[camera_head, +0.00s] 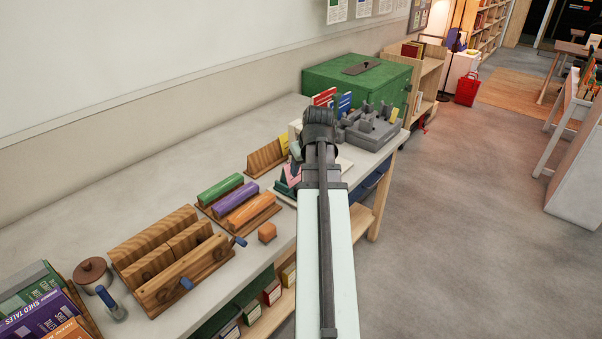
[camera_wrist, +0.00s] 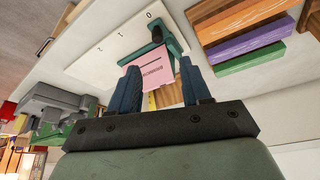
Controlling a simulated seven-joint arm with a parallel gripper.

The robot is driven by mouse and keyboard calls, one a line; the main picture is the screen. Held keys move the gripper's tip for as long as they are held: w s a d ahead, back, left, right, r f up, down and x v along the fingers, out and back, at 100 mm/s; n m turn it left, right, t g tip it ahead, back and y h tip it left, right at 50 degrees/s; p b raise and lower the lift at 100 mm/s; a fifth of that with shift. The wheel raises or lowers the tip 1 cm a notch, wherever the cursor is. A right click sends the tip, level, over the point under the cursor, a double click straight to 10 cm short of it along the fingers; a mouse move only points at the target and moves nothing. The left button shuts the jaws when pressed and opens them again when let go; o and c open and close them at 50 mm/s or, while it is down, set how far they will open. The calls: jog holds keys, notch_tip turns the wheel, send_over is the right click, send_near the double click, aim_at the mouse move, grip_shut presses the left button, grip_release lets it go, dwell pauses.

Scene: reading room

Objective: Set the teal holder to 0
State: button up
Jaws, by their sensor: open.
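The teal holder (camera_wrist: 168,37) stands on a white board (camera_wrist: 93,48) in the wrist view, with a pink slab (camera_wrist: 150,68) in it. The board carries small marks, among them a 0 close to the holder's dark-tipped end; I cannot tell exactly which mark it is set to. In the head view the holder (camera_head: 284,189) and pink slab (camera_head: 292,174) show just left of my arm, partly hidden. My gripper (camera_wrist: 160,65) is open, its two dark blue fingers spread to either side of the pink slab, with no grip visible. Contact cannot be told.
Left of the holder are wooden racks with green (camera_head: 221,187), purple (camera_head: 236,198) and orange (camera_head: 250,209) bars. A grey fixture (camera_head: 371,127) and a green box (camera_head: 350,80) stand beyond.

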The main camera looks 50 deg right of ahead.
jog(key=shift+v, duration=0.8)
